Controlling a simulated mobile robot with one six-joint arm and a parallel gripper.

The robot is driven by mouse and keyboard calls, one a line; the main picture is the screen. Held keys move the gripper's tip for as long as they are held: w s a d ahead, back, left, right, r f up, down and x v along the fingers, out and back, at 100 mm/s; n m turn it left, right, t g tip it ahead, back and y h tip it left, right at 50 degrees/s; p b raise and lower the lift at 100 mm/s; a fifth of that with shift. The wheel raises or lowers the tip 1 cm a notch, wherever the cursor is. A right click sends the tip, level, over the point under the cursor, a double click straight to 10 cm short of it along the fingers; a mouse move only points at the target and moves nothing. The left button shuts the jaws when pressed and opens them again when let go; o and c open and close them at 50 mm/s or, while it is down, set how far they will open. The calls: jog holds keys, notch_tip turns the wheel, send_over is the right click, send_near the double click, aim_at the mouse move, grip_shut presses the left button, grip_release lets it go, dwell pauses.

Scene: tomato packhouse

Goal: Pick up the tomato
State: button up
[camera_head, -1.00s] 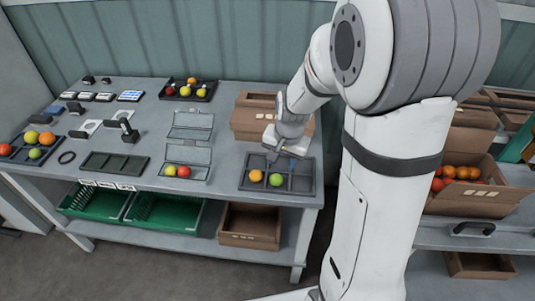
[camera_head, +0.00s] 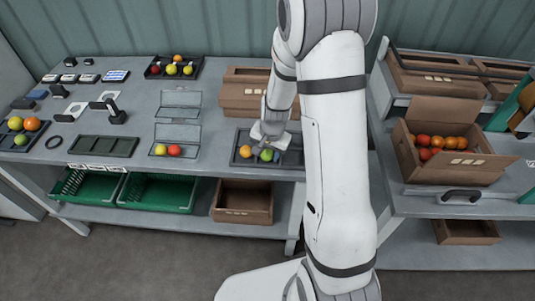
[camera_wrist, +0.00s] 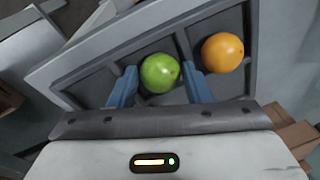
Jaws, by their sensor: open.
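A green tomato (camera_wrist: 160,73) sits in a compartment of a dark divided tray (camera_wrist: 85,85) in the wrist view. My gripper (camera_wrist: 160,85) is open, with one blue finger on each side of the green tomato; I cannot tell whether they touch it. An orange tomato (camera_wrist: 222,52) lies in the neighbouring compartment, outside the right finger. In the head view the green tomato (camera_head: 267,155) and the orange tomato (camera_head: 246,151) show in the tray (camera_head: 236,163), with my gripper (camera_head: 270,143) low over it.
A cardboard box (camera_head: 246,101) stands behind the tray. A clear clamshell (camera_head: 178,131) with a yellow and a red tomato is to the left. An open box (camera_head: 410,161) of tomatoes stands on the right-hand table. An empty dark tray (camera_head: 104,146) lies further left.

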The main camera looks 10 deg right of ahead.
jog(key=shift+c, duration=0.5)
jog(key=shift+c, duration=1.2)
jog(key=shift+r, duration=0.1)
